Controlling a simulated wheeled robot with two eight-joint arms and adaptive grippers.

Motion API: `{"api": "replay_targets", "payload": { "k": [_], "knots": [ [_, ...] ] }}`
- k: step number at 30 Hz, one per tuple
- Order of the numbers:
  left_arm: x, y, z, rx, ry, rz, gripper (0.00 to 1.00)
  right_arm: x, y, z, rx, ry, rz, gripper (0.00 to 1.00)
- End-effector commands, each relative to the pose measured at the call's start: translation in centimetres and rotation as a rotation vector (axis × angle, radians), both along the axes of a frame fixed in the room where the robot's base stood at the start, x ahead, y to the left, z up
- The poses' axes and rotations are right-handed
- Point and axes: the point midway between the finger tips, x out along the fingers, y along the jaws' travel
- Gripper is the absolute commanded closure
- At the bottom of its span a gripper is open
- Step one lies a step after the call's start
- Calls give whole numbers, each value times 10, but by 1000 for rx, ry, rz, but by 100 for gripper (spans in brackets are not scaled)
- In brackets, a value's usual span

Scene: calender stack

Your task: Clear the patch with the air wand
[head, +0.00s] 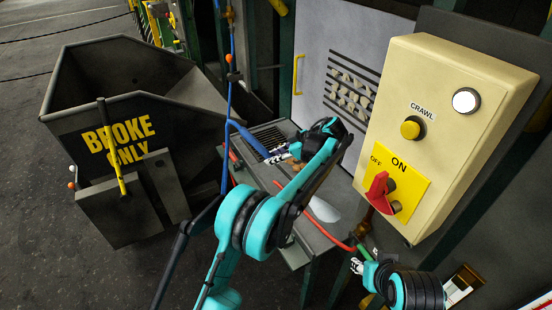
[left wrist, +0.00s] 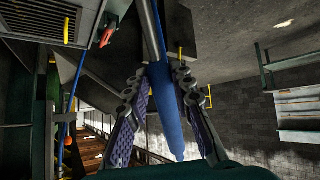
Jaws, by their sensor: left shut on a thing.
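In the left wrist view the blue handle (left wrist: 165,100) lies between the two fingers (left wrist: 160,95). A blue hose (head: 231,55) hangs above it. A pale patch (head: 322,210) shows on the grey bench top, partly hidden by my left arm; I cannot tell what it is. My right gripper (head: 360,262) is at the lower right, below the control box; its jaw state is unclear.
A cream control box (head: 440,130) with a yellow button and red switch stands at right. A red hose or rod (head: 312,222) crosses the bench. A dark "BROKE ONLY" bin (head: 125,145) stands left; floor at far left is clear.

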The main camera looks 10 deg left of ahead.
Motion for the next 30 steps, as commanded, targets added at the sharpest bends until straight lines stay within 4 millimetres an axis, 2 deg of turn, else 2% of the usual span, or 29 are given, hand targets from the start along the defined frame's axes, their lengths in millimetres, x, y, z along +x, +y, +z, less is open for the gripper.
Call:
{"api": "replay_targets", "payload": {
  "k": [30],
  "knots": [
    [39, 29, 1, 1, -1, 1, 100, 0, 0, 16, 0, 0, 0, 60]
  ]
}}
